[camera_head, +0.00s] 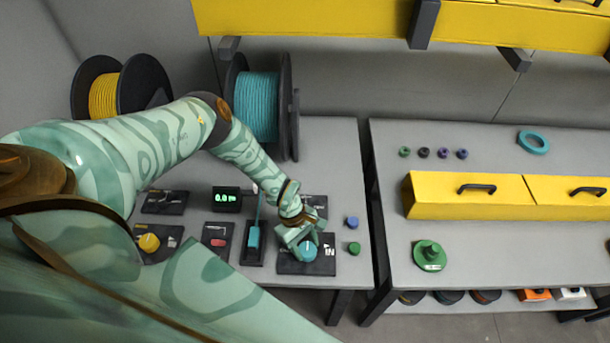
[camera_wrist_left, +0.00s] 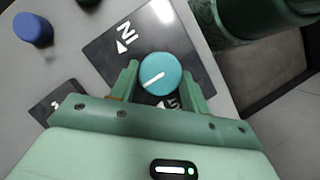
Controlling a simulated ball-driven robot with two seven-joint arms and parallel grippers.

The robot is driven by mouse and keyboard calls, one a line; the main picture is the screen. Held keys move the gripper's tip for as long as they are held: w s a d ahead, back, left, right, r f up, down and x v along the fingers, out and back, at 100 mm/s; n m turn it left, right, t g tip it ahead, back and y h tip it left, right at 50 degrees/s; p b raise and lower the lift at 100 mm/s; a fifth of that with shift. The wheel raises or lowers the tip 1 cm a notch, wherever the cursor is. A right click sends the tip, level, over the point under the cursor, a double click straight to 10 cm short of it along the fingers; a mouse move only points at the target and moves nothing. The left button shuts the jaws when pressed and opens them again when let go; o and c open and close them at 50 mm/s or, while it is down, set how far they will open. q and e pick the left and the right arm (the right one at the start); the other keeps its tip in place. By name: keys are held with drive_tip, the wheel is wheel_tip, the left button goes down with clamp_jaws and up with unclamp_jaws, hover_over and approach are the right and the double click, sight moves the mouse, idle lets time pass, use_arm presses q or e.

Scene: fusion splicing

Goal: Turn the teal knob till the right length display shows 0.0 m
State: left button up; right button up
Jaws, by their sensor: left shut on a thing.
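The teal knob (camera_head: 308,252) sits on a black plate (camera_head: 325,268) marked IN with an arrow. In the left wrist view the knob (camera_wrist_left: 162,82) shows a slanted white line on its face. My left gripper (camera_head: 303,240) is shut on the knob; in the wrist view its fingers (camera_wrist_left: 161,75) stand on either side of it. Further lettering on the plate is partly hidden by the gripper. A small display (camera_head: 227,199) reads 0.0 m in green. A dark panel (camera_head: 316,202) behind my left wrist is partly covered, and I see no reading on it. My right gripper is not in view.
A yellow knob (camera_head: 149,242) and a teal lever (camera_head: 254,234) stand on the same table. Blue (camera_head: 352,222) and green (camera_head: 354,248) caps lie right of the teal knob. Yellow and teal (camera_head: 257,104) cable reels stand behind. A gap separates the right-hand table.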

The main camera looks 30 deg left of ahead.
use_arm(q)
drive_tip(key=shift+d, duration=0.15)
idle(0.3)
drive_tip(key=o, duration=1)
drive_tip(key=shift+w+a+r, duration=0.1)
drive_tip(key=shift+a+r, duration=0.1)
drive_tip(key=shift+r, duration=0.15)
drive_tip(key=p+v, duration=0.3)
drive_tip(key=v, duration=1.2)
drive_tip(key=shift+r+p, duration=0.25)
drive_tip(key=shift+p, duration=0.05)
drive_tip(key=shift+a, duration=0.1)
